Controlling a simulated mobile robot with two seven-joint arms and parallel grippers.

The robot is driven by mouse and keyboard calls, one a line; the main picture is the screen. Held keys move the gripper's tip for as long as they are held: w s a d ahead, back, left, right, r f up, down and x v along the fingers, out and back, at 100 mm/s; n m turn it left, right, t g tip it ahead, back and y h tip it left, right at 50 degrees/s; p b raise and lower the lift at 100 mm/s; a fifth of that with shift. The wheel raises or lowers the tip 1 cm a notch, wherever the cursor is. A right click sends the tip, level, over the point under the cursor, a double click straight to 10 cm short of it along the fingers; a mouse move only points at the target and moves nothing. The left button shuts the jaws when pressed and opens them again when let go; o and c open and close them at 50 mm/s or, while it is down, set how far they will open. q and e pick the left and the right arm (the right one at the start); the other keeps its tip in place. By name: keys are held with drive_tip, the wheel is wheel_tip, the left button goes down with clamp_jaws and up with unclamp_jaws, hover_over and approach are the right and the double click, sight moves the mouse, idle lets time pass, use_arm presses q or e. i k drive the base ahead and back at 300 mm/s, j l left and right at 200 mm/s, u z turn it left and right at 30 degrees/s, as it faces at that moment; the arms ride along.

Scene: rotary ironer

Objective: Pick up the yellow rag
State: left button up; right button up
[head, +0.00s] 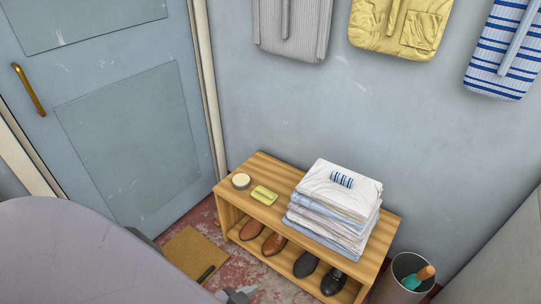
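The yellow rag (264,195) appears as a small folded yellow piece lying flat on the top of the wooden shoe bench (221,192), towards its left end. It sits between a round pale tin (241,181) and a stack of folded shirts (337,191), apart from both. Nothing covers it. A small grey piece at the bottom edge may be part of my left gripper, but it is cut off and its fingers cannot be made out. My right gripper is not in view.
Brown and black shoes stand on the lower shelf. A small blue-striped item (342,179) lies on the stack. A bin (391,292) stands at right. A brown mat (194,252) lies before the door (135,125). Garments hang above. A large grey rounded surface blocks the lower left.

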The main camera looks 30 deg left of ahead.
sight(265, 195)
drive_tip(key=u, duration=1.15)
